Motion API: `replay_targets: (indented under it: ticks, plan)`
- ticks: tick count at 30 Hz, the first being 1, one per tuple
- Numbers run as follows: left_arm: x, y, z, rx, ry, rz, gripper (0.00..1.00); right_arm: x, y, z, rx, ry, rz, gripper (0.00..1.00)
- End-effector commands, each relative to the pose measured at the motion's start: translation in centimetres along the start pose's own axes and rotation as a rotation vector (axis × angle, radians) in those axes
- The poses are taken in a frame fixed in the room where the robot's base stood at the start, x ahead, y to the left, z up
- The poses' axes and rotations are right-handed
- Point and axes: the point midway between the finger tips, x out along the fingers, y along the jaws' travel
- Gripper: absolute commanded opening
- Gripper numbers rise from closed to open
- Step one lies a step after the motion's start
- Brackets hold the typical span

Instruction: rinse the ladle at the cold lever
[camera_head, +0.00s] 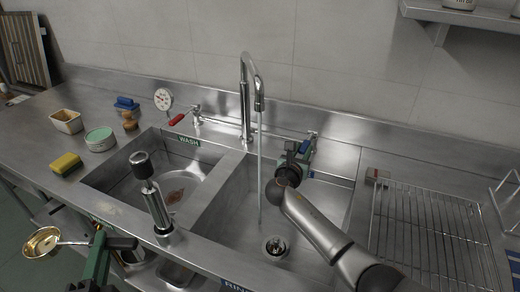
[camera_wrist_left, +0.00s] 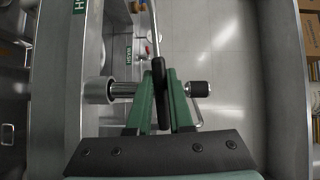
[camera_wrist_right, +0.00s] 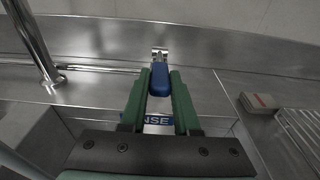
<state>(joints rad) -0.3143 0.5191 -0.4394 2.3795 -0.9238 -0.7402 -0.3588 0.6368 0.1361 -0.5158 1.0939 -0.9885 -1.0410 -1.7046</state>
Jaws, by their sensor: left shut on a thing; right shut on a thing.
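The ladle has a brass-coloured bowl (camera_head: 42,242) and a dark handle (camera_wrist_left: 160,88). My left gripper (camera_head: 101,236) is shut on that handle at the lower left, in front of the counter and away from the water. The cold lever is blue (camera_head: 304,146) and sits behind the right basin. My right gripper (camera_head: 299,157) is shut on it; the blue lever also shows between the fingers in the right wrist view (camera_wrist_right: 160,80). The chrome faucet (camera_head: 246,100) pours a thin stream of water (camera_head: 259,165) into the right basin (camera_head: 233,222).
The red lever (camera_head: 177,120) is left of the faucet. A chrome post with a black knob (camera_head: 151,195) stands at the front of the sink. A yellow sponge (camera_head: 66,163) and a round tin (camera_head: 100,139) are on the left counter. A wire rack (camera_head: 430,230) lies at right.

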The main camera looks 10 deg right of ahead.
Motion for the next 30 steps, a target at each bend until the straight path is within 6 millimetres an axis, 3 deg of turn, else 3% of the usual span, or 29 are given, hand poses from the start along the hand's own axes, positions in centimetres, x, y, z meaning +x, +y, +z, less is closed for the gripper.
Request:
replay_targets:
  ticks: [2,3,10,21,26,30]
  plan:
    - [0.0,-0.1,0.0,0.000,0.000,-0.001,0.00,0.0,-0.1,0.0,0.001,-0.001,-0.003,0.00]
    - [0.0,-0.1,0.0,0.000,0.000,-0.001,0.00,0.0,-0.1,0.0,0.001,-0.001,-0.003,0.33]
    - [0.0,-0.1,0.0,0.000,0.000,-0.001,0.00,0.0,-0.1,0.0,0.001,-0.001,-0.001,0.59]
    - [0.0,-0.2,0.0,0.000,0.000,-0.001,0.00,-0.5,0.0,0.0,0.000,-0.001,0.001,0.60]
    - [0.0,-0.5,0.0,0.000,0.000,-0.001,0.00,-2.5,0.1,0.0,0.001,-0.001,0.003,0.60]
    - [0.0,-0.8,-0.1,0.000,0.000,-0.001,0.00,-5.3,0.0,0.0,0.002,-0.001,0.003,0.60]
